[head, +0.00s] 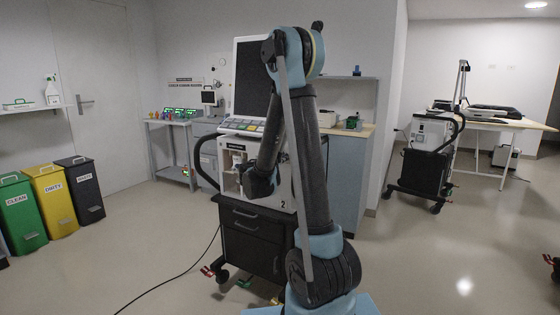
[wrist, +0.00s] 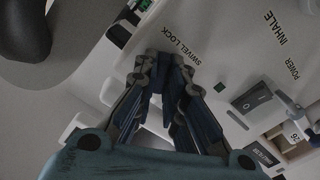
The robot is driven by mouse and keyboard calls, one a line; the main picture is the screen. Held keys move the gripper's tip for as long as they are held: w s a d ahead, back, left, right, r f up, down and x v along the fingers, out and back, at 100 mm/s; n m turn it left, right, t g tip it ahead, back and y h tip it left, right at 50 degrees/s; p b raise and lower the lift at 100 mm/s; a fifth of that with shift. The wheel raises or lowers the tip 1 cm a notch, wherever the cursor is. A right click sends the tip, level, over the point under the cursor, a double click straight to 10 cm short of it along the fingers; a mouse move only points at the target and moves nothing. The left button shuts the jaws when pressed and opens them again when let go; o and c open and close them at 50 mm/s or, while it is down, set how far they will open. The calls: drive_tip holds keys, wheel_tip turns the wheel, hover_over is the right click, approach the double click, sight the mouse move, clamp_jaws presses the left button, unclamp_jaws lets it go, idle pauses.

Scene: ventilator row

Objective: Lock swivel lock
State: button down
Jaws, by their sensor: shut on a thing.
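The ventilator numbered 2 (head: 228,158) stands on a black cart, with its white panel facing my arm. In the wrist view its panel (wrist: 215,62) carries the printed words SWIVEL LOCK (wrist: 182,48). My gripper (wrist: 166,66) has its fingertips drawn together right beside that label, shut on the swivel lock. The fingers hide the lock, so its turn position cannot be told. In the head view the wrist and gripper (head: 261,184) are at the ventilator's front, partly covered by my arm.
A black rocker switch (wrist: 249,99) marked POWER and an INHALE label sit right of my fingers. A black cable (head: 180,272) lies on the floor left of the cart. Another ventilator cart (head: 425,170) stands right; floor between is clear.

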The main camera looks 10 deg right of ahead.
drive_tip(key=n, duration=1.2)
drive_tip(key=shift+w+a+f, duration=0.1)
drive_tip(key=shift+a+f, duration=0.1)
drive_tip(key=shift+n, duration=0.3)
drive_tip(key=c, duration=1.7)
unclamp_jaws()
drive_tip(key=shift+o, duration=0.2)
drive_tip(key=v, duration=1.2)
drive_tip(key=shift+w, duration=0.1)
